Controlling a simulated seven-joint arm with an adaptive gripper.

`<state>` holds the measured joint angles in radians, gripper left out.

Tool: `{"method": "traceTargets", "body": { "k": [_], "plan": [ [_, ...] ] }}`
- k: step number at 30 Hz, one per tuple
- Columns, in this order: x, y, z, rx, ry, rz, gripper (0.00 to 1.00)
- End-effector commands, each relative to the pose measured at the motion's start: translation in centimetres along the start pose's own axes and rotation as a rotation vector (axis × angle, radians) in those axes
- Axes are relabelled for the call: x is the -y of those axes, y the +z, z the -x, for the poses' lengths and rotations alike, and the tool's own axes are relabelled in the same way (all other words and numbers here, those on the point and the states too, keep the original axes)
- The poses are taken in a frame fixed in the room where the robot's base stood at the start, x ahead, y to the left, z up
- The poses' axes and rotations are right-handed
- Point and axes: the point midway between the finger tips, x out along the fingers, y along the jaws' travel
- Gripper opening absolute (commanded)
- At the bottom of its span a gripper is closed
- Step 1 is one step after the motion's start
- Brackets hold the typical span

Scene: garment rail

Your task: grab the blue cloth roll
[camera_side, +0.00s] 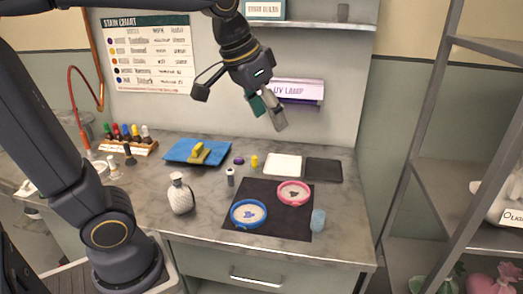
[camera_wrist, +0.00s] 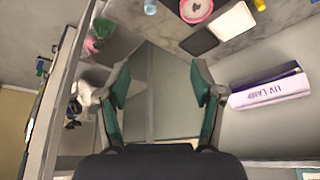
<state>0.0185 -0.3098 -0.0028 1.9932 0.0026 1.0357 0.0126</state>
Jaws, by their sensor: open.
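The blue cloth roll (camera_side: 318,220) is a small light-blue cylinder standing at the right front corner of the black mat (camera_side: 268,205). It also shows at the top edge of the wrist view (camera_wrist: 150,6), partly cut off. My gripper (camera_side: 268,109) is high above the back of the counter, in front of the wall and left of the lamp, well apart from the roll. In the wrist view my gripper (camera_wrist: 160,75) has its two green-padded fingers spread wide with nothing between them.
A blue hoop (camera_side: 248,214) and a pink hoop (camera_side: 293,192) lie on the mat. White (camera_side: 283,165) and dark (camera_side: 323,169) squares lie behind it. A UV lamp (camera_side: 297,91) juts from the wall. A white bottle (camera_side: 180,196) stands left; a metal shelf (camera_side: 425,120) rises right.

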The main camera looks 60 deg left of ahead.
Motion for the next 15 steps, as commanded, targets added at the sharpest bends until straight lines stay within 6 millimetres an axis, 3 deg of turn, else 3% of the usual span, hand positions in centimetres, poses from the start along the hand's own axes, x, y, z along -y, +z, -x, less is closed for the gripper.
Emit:
{"method": "traceTargets", "body": {
  "k": [3, 7, 11, 15],
  "plan": [
    [-0.5, -4.8, -3.9, 0.090, 0.007, -0.017, 0.67],
    [-1.2, -8.3, -9.6, 0.189, 0.013, -0.034, 0.67],
    [-1.9, -9.7, -15.8, 0.283, 0.018, -0.048, 0.67],
    [-2.5, -9.0, -20.8, 0.365, 0.021, -0.058, 0.67]
  ]
}}
